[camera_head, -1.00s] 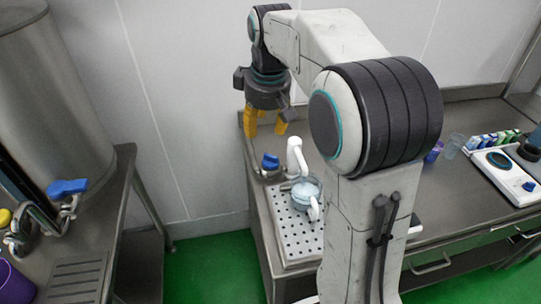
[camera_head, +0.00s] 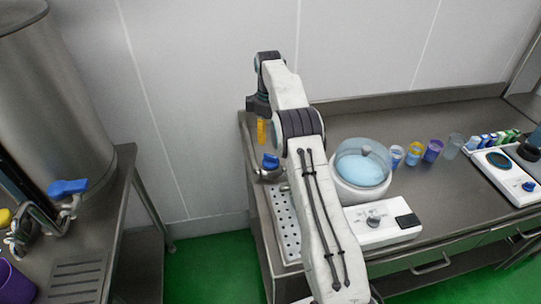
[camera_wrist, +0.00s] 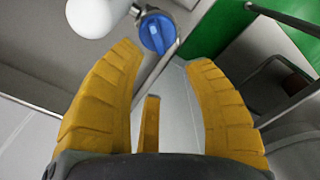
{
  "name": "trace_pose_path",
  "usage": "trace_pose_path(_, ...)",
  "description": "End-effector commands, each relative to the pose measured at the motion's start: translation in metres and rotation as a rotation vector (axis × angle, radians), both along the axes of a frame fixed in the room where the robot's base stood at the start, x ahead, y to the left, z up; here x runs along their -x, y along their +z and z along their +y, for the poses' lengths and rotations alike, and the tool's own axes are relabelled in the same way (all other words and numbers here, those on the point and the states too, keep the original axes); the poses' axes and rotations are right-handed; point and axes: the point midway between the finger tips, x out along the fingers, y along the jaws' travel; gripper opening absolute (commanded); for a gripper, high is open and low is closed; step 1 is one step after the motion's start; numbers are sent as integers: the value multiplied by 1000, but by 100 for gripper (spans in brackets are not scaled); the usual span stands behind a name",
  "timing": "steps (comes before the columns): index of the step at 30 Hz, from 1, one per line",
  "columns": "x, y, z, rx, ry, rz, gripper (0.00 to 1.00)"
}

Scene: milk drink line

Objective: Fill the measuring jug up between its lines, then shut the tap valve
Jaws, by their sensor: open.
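The tap valve has a blue knob (camera_head: 270,162) at the left end of the right-hand counter. In the wrist view the blue knob (camera_wrist: 158,33) lies just beyond my fingertips, with the white tap spout (camera_wrist: 95,15) to its left. My gripper (camera_wrist: 163,56) is open, with yellow fingers apart and nothing between them. In the head view one yellow finger of my gripper (camera_head: 262,131) shows above the knob, and the rest is hidden by my arm. The jug under the spout is hidden behind my arm now, so its level cannot be seen.
A perforated drip tray (camera_head: 285,225) lies partly behind my arm. A white machine with a clear bowl of pale blue liquid (camera_head: 362,175) stands to its right, then several cups (camera_head: 413,154) and a white scale (camera_head: 508,180). A steel tank (camera_head: 70,95) and another blue-handled tap (camera_head: 68,187) are left.

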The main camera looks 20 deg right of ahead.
Motion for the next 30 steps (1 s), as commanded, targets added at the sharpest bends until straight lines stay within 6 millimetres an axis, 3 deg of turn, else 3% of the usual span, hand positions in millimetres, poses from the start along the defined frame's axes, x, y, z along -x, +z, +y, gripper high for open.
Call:
trace_pose_path(3,-3,-16,-5,-2,19,13,46)
trace_pose_path(30,-4,-98,-8,-5,36,22,46)
